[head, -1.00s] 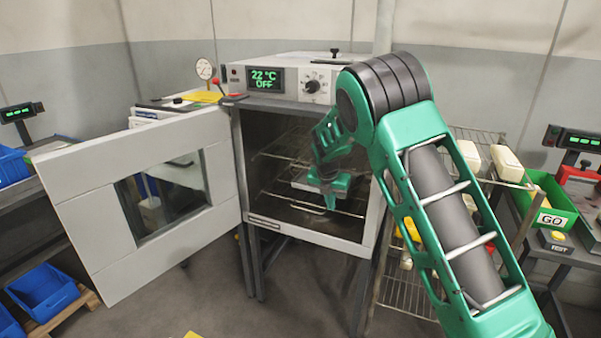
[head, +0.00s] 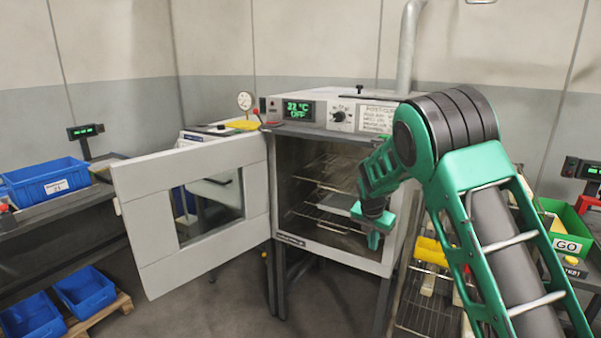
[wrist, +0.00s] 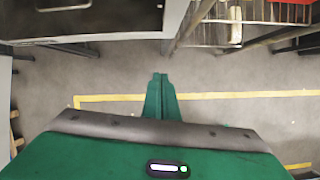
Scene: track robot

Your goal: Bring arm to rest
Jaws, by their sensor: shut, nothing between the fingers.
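My green arm reaches in from the right in the head view and bends down at the elbow. My gripper (head: 374,240) hangs in front of the open oven (head: 290,128), near the right side of its doorway. In the wrist view my gripper (wrist: 160,76) points down over bare floor, its two fingers together with nothing between them. The oven door (head: 190,210) stands swung wide open to the left. A grey tray (head: 340,203) lies on a wire rack inside the oven, partly hidden by my arm.
A green GO bin (head: 568,228) is at the right. Floor in front of the oven is clear.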

